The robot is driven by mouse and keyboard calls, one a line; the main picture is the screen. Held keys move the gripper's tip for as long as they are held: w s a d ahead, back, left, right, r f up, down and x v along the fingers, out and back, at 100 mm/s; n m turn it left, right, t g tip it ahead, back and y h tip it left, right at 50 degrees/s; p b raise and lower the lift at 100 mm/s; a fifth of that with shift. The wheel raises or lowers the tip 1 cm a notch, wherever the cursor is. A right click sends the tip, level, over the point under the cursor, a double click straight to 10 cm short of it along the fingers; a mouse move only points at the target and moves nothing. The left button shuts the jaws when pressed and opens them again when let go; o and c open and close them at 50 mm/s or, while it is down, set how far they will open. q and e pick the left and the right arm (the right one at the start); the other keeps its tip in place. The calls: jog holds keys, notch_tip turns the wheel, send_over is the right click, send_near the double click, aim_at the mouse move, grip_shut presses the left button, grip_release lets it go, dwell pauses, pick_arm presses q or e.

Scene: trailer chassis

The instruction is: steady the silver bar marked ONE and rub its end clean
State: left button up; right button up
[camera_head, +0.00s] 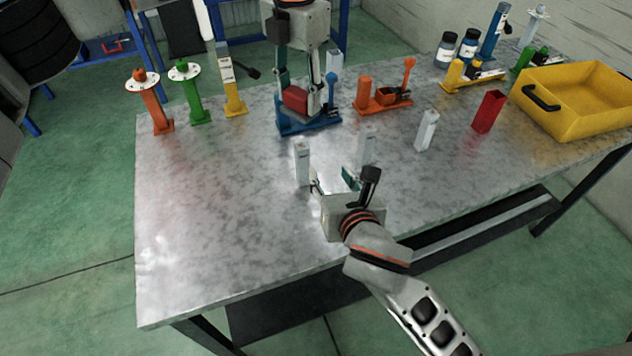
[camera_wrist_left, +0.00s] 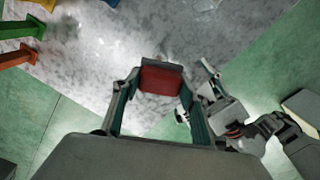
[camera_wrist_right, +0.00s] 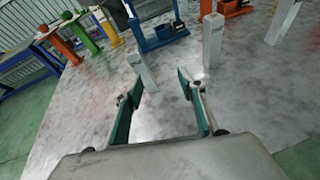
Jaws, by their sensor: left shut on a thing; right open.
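My left gripper (camera_head: 303,102) is shut on a red block with a dark backing (camera_wrist_left: 161,78), held above the blue stand (camera_head: 309,122). The red block also shows in the head view (camera_head: 295,99). My right gripper (camera_head: 333,180) is open and empty, low over the table. An upright silver bar (camera_head: 302,164) stands just beyond its left finger; it also shows in the right wrist view (camera_wrist_right: 144,71). Two more silver bars stand upright to the right, a middle one (camera_head: 367,147) and a farther one (camera_head: 426,131). Their marks are too small to read surely.
Orange, green and yellow posts (camera_head: 234,95) stand at the back left. The table's front left is clear.

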aim_at(304, 164)
jog(key=w+a+f, duration=0.1)
jog(key=w+a, duration=0.1)
jog(key=w, duration=0.1)
jog(key=w+a+f+n, duration=0.1)
jog(key=w+a, duration=0.1)
jog(key=w, duration=0.1)
jog(key=w+a+f+n, duration=0.1)
jog(key=w+a+f, duration=0.1)
jog(key=w, duration=0.1)
jog(key=shift+y, duration=0.4)
grip_shut()
